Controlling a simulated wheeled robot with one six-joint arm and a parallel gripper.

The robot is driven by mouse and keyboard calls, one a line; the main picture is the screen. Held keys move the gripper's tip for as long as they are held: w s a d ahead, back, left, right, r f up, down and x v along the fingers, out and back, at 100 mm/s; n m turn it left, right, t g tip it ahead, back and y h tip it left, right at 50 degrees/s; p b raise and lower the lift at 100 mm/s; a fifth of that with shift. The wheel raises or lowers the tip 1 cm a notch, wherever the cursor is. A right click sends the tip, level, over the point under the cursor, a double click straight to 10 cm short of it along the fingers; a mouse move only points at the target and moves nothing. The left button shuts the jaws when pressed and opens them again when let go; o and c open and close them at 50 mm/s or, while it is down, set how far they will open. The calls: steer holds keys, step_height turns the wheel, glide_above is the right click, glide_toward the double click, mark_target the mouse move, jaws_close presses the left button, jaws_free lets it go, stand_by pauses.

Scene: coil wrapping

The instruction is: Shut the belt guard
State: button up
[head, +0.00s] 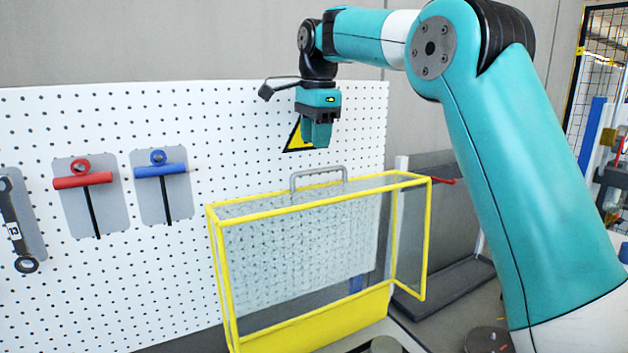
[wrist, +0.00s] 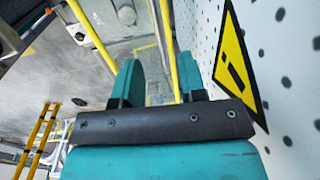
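The belt guard (head: 310,198) is a yellow-framed box with clear mesh panels and a solid yellow lower front. It stands upright in front of the pegboard, with a grey bar handle (head: 318,171) on its top edge. From these views I cannot tell how far it is shut. My gripper (head: 317,143) points down a little above the handle and does not touch it. In the wrist view my gripper (wrist: 157,78) has its two teal fingers apart with nothing held between them. Yellow guard bars (wrist: 167,45) show beyond the fingers.
A white pegboard (head: 120,260) stands close behind my gripper, with a yellow warning sign (head: 296,138) on it. A red T-handled tool (head: 84,180), a blue one (head: 160,170) and a wrench (head: 15,225) hang at left. Racks and a mesh fence (head: 600,80) are at right.

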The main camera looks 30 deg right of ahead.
mark_target(314, 170)
step_height(314, 170, down, 4)
steer(key=shift+w+b, duration=0.15)
steer(key=shift+b, duration=0.5)
steer(key=shift+w+f+p, duration=0.1)
steer(key=shift+f+p, duration=0.4)
steer(key=shift+f, duration=0.55)
jaws_close()
